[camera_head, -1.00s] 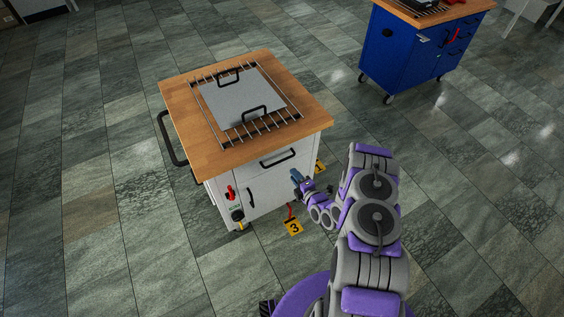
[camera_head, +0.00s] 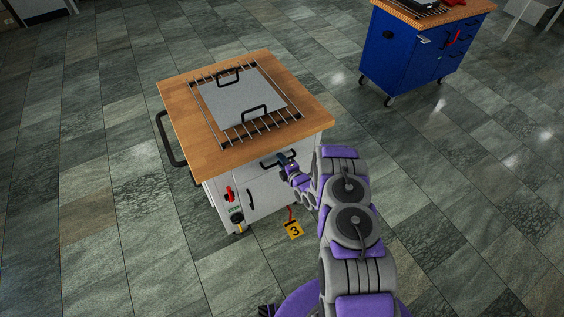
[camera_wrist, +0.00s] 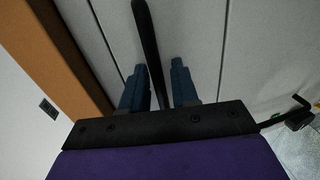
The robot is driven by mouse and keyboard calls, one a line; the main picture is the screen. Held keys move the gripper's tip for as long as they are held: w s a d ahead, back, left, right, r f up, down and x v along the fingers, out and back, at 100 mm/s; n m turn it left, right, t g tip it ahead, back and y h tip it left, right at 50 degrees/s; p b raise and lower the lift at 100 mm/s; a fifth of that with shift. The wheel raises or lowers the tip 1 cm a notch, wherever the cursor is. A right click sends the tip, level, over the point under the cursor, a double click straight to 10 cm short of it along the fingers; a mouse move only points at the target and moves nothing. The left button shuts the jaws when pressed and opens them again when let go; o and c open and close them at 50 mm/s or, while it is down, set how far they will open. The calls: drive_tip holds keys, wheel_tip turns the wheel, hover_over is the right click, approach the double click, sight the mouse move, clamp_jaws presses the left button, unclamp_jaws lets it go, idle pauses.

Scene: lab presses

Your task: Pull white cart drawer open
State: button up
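The white cart (camera_head: 218,198) with a wooden top (camera_head: 190,125) stands left of my arm in the head view. Its upper front has a drawer (camera_head: 250,170) with a black bar handle (camera_head: 270,163); the drawer looks shut. My gripper (camera_head: 284,160) is at the right part of this handle and hides some of it. In the wrist view my gripper (camera_wrist: 158,82) has two blue fingers apart, with the black handle (camera_wrist: 147,40) running between them. The left finger is close to the bar and a gap shows at the right finger. Contact cannot be told.
A metal rack with a grey plate (camera_head: 240,98) lies on the cart top. A black side rail (camera_head: 168,140) juts out left. A lower door handle (camera_head: 250,199) sits below the drawer. A blue cart (camera_head: 400,55) stands back right. Open tiled floor surrounds both carts.

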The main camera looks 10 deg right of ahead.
drive_tip(key=shift+c, duration=0.3)
clamp_jaws()
drive_tip(key=shift+s+a+f, duration=0.1)
